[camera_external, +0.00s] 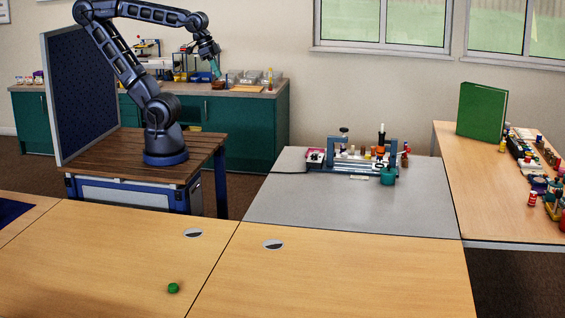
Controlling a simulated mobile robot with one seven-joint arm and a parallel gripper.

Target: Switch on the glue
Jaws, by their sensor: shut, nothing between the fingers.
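No object is clearly recognisable as the glue at this size. On the grey table (290,205) stands a small blue-framed rack (393,152) crowded with bottles and small parts. A red and white box (315,157) is at its left end. A teal pot (387,175) is at its front right. I cannot tell whether any of these is the glue, and no switch can be made out. My gripper (216,72) is shut and empty, pointing down in the air at the upper left. It is well apart from the rack, in front of the back counter in the picture.
A green round cap (173,288) lies on the front wooden table (90,270). A dark upright panel (85,90) stands beside my arm. A green book (482,111) and several small items stand on the right table (455,160). The grey table's front is clear.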

